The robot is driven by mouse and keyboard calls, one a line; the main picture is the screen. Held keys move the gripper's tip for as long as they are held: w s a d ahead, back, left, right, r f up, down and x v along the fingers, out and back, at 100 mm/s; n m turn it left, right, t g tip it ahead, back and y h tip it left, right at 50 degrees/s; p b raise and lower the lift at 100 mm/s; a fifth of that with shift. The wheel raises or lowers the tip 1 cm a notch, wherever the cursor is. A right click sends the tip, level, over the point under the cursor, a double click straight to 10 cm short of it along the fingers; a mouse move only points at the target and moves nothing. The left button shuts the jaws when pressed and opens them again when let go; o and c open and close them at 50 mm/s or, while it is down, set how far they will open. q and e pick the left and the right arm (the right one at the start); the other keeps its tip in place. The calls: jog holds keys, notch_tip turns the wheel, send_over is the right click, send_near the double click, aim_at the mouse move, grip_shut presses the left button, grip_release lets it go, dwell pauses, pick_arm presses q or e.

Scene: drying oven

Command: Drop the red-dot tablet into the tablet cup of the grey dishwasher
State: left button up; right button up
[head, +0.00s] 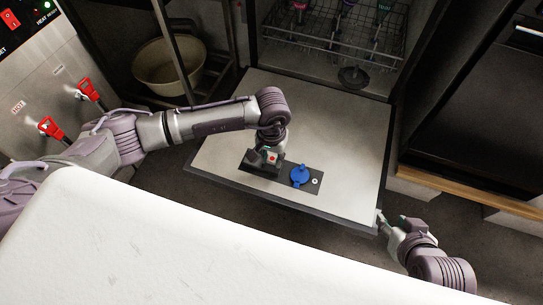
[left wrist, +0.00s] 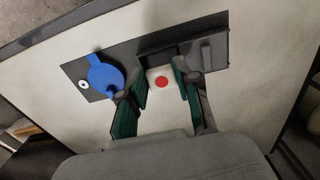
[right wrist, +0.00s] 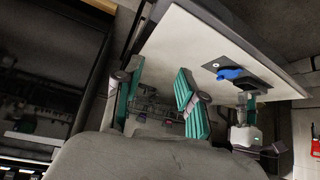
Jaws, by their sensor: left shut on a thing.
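The red-dot tablet (left wrist: 162,83) is a white block with a red dot, held between the fingers of my left gripper (left wrist: 164,88). It also shows in the head view (head: 272,157). The tablet cup (left wrist: 158,52) is a dark rectangular recess in the dispenser panel on the grey dishwasher's lowered door (head: 345,130). The tablet is at or just above the cup; the exact height is unclear. A dark lid (left wrist: 209,52) stands open beside the cup. My right gripper (right wrist: 158,95) is open and empty by the door's front right corner.
A round blue cap (head: 300,176) sits on the panel beside the cup. The dishwasher rack (head: 330,45) is behind the door. A white worktop (head: 200,240) fills the foreground. A beige basin (head: 168,67) stands on a shelf at back left.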

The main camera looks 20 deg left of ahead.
pick_arm(q)
jog(key=shift+f, duration=0.35)
jog(key=shift+f+b, duration=0.2)
jog(key=shift+b, duration=0.25)
pick_arm(e)
jog(key=shift+w+a+r+t+y, duration=0.15)
jog(key=shift+w+a+r+t, duration=0.1)
jog(key=shift+w+r+t, duration=0.3)
jog(key=shift+w+a+r+t+y, duration=0.1)
jog(key=shift+w+a+r+t, duration=0.1)
jog(key=shift+w+r+t, duration=0.4)
jog(key=shift+w+a+r+t+y, duration=0.15)
jog(key=shift+w+a+r+t, duration=0.1)
jog(key=shift+w, duration=0.55)
pick_arm(q)
jog(key=o, duration=0.9)
notch_tip(320, 180, up, 12)
